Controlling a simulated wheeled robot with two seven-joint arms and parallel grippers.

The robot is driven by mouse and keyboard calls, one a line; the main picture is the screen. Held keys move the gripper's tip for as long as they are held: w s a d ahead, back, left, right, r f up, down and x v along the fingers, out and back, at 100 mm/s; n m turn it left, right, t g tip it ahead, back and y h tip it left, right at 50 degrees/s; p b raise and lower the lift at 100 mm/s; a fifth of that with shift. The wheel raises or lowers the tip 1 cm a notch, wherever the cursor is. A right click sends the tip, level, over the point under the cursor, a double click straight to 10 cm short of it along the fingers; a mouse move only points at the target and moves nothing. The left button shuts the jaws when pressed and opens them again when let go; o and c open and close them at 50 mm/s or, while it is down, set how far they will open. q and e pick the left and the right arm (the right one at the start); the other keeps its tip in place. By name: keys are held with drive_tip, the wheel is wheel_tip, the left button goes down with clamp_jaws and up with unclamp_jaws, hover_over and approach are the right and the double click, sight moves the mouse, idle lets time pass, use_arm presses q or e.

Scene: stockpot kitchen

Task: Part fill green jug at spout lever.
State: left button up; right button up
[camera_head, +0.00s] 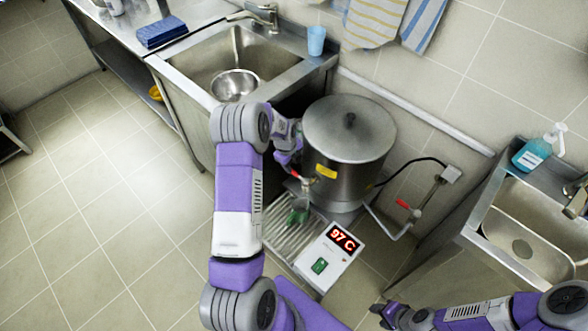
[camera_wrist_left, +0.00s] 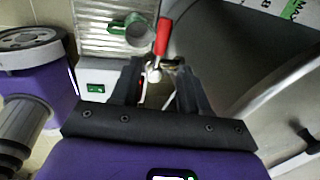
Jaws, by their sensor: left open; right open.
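The green jug (camera_head: 298,214) stands on the ribbed drip tray below the stockpot's spout. It also shows in the left wrist view (camera_wrist_left: 126,32); I cannot tell how much water is in it. The red spout lever (camera_head: 300,177) is on the near left side of the steel stockpot (camera_head: 340,165). In the left wrist view the red lever (camera_wrist_left: 162,36) lies just beyond my left gripper's fingertips. My left gripper (camera_head: 289,168) is open beside the lever, partly hidden by my arm. My right gripper (camera_head: 381,308) is open and empty at the bottom, away from the pot.
A white control box (camera_head: 328,255) reading 97 C, with a green switch, stands in front of the pot. A second red-handled valve (camera_head: 403,204) sits on a pipe to the right. Sinks stand at left (camera_head: 190,85) and right (camera_head: 478,240). The floor at left is clear.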

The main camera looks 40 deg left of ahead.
sight(295, 172)
use_arm(q)
drive_tip(key=f, duration=0.2)
drive_tip(key=w+f+b, duration=0.1)
drive_tip(key=f, duration=0.1)
drive_tip(key=f+b, duration=0.1)
drive_tip(key=f, duration=0.2)
drive_tip(key=shift+w+a+f, duration=0.1)
drive_tip(key=shift+w+a, duration=0.05)
drive_tip(key=shift+w, duration=0.1)
clamp_jaws()
